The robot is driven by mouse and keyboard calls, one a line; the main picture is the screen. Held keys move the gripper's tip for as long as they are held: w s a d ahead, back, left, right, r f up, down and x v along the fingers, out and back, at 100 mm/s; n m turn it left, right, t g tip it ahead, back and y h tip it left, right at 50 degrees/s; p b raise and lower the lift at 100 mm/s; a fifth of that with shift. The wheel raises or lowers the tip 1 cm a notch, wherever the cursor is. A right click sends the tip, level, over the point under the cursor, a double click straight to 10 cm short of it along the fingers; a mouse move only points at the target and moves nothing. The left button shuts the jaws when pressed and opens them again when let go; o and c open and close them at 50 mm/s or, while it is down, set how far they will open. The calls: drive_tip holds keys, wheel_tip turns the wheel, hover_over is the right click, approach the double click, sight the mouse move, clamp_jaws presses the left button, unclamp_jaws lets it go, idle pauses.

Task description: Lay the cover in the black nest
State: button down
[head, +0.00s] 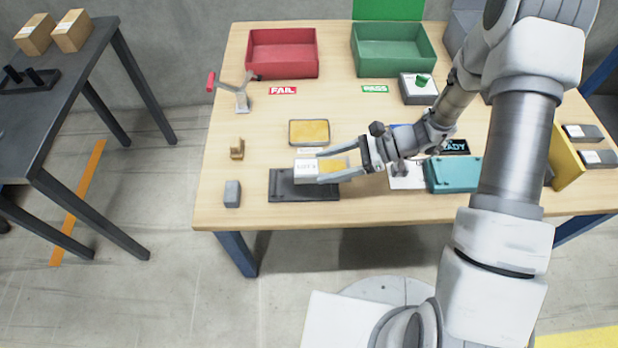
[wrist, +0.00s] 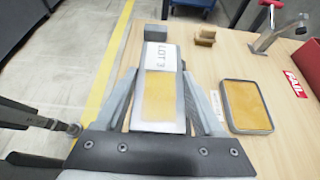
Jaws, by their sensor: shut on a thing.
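The cover is a flat pale piece with a gold panel (wrist: 159,97) and a white "LOT 3" label (head: 306,166). My gripper (head: 330,168) is shut on it, one finger along each long side. In the head view the cover overlaps the back part of the black nest (head: 303,194), a low dark plate near the table's front edge. The cover seems to be above the nest, but I cannot tell the gap. The cover and my fingers hide part of the nest. In the wrist view my gripper (wrist: 160,110) holds the cover lengthwise.
A gold-topped dark tray (head: 309,132) lies behind the nest. A grey block (head: 232,193) and a small tan piece (head: 237,149) stand to the left. A teal box (head: 455,175) is at right. Red (head: 283,53) and green (head: 393,52) bins stand at the back.

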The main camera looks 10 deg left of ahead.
sight(309, 167)
drive_tip(key=a+f, duration=0.2)
drive_tip(key=a, duration=0.1)
drive_tip(key=a+b, duration=0.1)
drive_tip(key=shift+w+a+f, duration=0.3)
drive_tip(key=shift+a+f, duration=0.05)
drive_tip(key=shift+f, duration=0.05)
drive_tip(key=shift+f+b, duration=0.65)
drive_tip(key=shift+f, duration=1.3)
drive_tip(key=shift+f, duration=0.15)
unclamp_jaws()
